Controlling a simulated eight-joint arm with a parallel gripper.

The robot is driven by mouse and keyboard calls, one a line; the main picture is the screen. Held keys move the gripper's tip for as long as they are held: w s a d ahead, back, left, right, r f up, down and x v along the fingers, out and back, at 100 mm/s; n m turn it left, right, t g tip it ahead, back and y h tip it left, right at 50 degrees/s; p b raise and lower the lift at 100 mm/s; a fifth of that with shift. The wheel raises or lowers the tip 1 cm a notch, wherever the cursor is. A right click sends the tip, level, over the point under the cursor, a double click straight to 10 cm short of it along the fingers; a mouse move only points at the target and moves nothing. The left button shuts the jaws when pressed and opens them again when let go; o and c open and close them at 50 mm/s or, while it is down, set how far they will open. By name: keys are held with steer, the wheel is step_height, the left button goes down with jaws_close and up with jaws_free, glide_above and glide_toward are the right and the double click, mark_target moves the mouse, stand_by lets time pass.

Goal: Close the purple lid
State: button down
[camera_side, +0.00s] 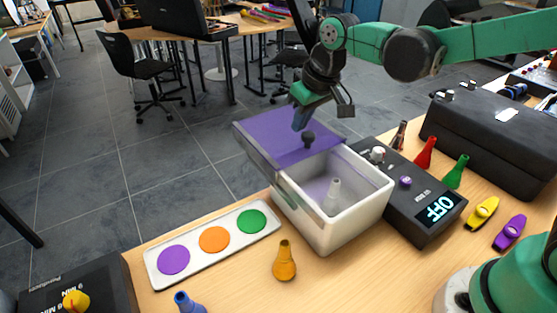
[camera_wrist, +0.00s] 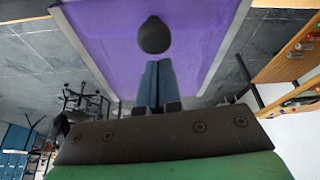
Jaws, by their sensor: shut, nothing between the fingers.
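The purple lid (camera_side: 275,141) is on the white box (camera_side: 350,228) and stands slid back, overhanging its far left side. The near part of the box is uncovered, and a pale bottle-shaped piece (camera_side: 332,196) shows inside. A dark round knob (camera_side: 308,140) sits on the lid. My gripper (camera_side: 300,121) is shut and empty, low over the lid just behind the knob. In the wrist view the lid (camera_wrist: 205,35) fills the upper middle, and the knob (camera_wrist: 154,35) lies just ahead of the blue fingertips (camera_wrist: 156,66). I cannot tell whether they touch it.
A black device (camera_side: 415,196) reading OFF stands right of the box. A tray (camera_side: 195,268) with purple, orange and green discs lies left of it. An orange bottle (camera_side: 284,262) stands in front.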

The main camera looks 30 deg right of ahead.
steer(key=s, duration=1.3)
steer(key=shift+s, duration=0.25)
step_height(320, 180, up, 10)
steer(key=w+d+f+m+t, duration=0.1)
steer(key=d+f+t, duration=0.2)
steer(key=f, duration=0.6)
steer(key=shift+w+d+m+h, duration=0.3)
steer(key=shift+d+m, duration=0.1)
steer(key=shift+d, duration=0.6)
stand_by(0.4)
